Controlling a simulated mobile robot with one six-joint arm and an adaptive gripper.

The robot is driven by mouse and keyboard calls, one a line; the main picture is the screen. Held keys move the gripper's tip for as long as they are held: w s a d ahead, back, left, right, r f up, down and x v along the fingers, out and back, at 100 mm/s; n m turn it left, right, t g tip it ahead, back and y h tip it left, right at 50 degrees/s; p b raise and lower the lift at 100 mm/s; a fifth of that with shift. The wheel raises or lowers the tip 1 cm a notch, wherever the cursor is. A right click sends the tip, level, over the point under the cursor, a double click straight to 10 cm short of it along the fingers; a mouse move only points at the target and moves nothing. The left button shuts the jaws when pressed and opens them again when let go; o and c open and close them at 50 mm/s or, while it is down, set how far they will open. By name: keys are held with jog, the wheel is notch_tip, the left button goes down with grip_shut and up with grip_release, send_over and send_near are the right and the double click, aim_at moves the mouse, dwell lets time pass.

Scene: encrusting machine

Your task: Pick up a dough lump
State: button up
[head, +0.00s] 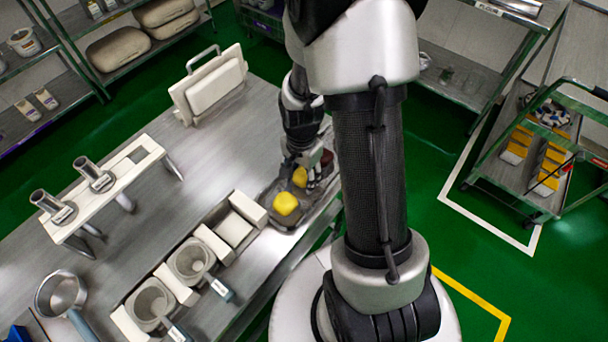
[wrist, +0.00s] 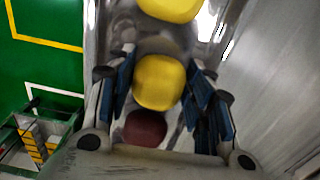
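A yellow dough lump (wrist: 158,83) lies on a shiny metal tray (wrist: 220,22); it also shows in the head view (head: 300,177). A second yellow lump (wrist: 170,7) lies beyond it, nearer the tray's front end in the head view (head: 285,203). A dark red lump (wrist: 146,129) lies on the other side, close to my palm in the wrist view. My gripper (wrist: 160,74) is open, its blue-padded fingers on either side of the middle yellow lump. Small gaps seem to show, but contact is hard to judge. In the head view my gripper (head: 311,168) is over the tray.
White holders with cups (head: 192,262) stand left of the tray along the table edge. A white board in a stand (head: 212,84) is at the back. A small white rack (head: 103,187) stands at left. A cart (head: 540,150) is across the green floor.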

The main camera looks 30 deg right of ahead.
jog(key=c, duration=0.4)
jog(key=shift+c, duration=0.2)
